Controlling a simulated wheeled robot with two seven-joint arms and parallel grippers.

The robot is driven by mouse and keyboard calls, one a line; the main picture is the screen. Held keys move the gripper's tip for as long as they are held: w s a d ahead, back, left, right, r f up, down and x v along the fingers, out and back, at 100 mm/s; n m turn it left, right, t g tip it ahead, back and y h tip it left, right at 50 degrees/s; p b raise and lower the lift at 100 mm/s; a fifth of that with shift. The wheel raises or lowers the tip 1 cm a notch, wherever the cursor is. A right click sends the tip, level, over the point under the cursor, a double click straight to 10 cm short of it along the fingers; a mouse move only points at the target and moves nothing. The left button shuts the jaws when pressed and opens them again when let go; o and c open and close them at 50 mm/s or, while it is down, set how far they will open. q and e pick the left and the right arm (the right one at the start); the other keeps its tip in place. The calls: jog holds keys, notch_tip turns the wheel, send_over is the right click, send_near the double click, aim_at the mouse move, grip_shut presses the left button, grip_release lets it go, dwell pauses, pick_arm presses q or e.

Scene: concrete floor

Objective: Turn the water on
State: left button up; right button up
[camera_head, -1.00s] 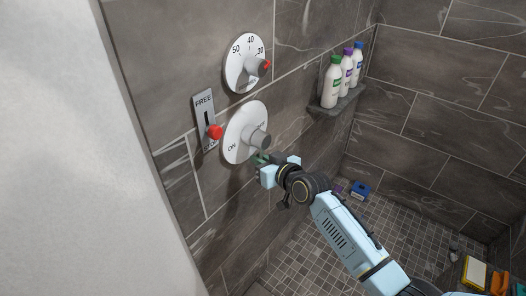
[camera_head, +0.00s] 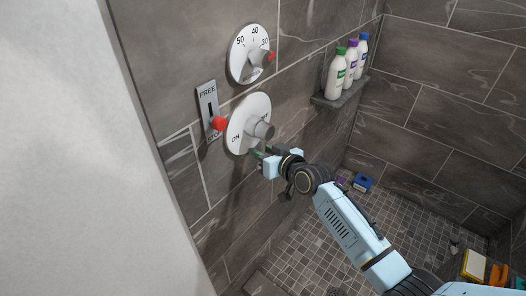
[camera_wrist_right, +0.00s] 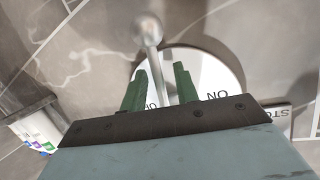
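The water control is a round white dial (camera_head: 238,134) with a grey knob (camera_head: 261,130) on the tiled wall; "ON" is printed at its lower left. In the right wrist view the dial (camera_wrist_right: 215,72) lies beyond my fingers, and the knob (camera_wrist_right: 149,30) stands out above and between the fingertips. My right gripper (camera_head: 258,153) is just below the knob. It also shows in the right wrist view (camera_wrist_right: 161,74), with its two green fingers apart and nothing clearly gripped. I cannot tell whether a finger touches the dial. My left gripper is not in view.
A temperature dial (camera_head: 238,66) is above. A FREE/STOP plate (camera_head: 207,97) with a red knob (camera_head: 219,123) is beside the water dial. Several bottles (camera_head: 341,75) stand on a corner shelf (camera_head: 330,102). A white wall edge (camera_head: 80,170) fills the left. Small boxes (camera_head: 363,182) lie on the floor.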

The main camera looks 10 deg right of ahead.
jog(key=shift+s, duration=0.1)
jog(key=v, duration=1.3)
jog(key=shift+d, duration=0.15)
jog(key=s+d+f+m+g+h+b, duration=0.15)
jog(key=s+f, duration=0.25)
jog(key=f, duration=0.8)
jog(key=s+d+f+g+h+b, duration=0.1)
jog(key=s+d+f+g+b, duration=0.15)
jog(key=f, duration=1.05)
jog(key=s+d+f+g+h+b, duration=0.2)
jog(key=s+f, duration=0.3)
jog(key=f, duration=0.7)
jog(key=s+f+g+b, duration=0.1)
jog(key=s+f+g, duration=0.1)
jog(key=s+f, duration=0.5)
jog(key=s+f+g+h+b, duration=0.1)
jog(key=s+f+g+b, duration=0.1)
jog(key=s+f, duration=0.6)
jog(key=s+f+n+g+b, duration=0.1)
jog(key=s+f, duration=0.7)
jog(key=s, duration=1)
jog(key=shift+s+f+g, duration=0.15)
jog(key=shift+f+g, duration=0.05)
jog(key=shift+g, duration=0.6)
jog(key=shift+a+h, duration=0.1)
jog(key=shift+h, duration=0.15)
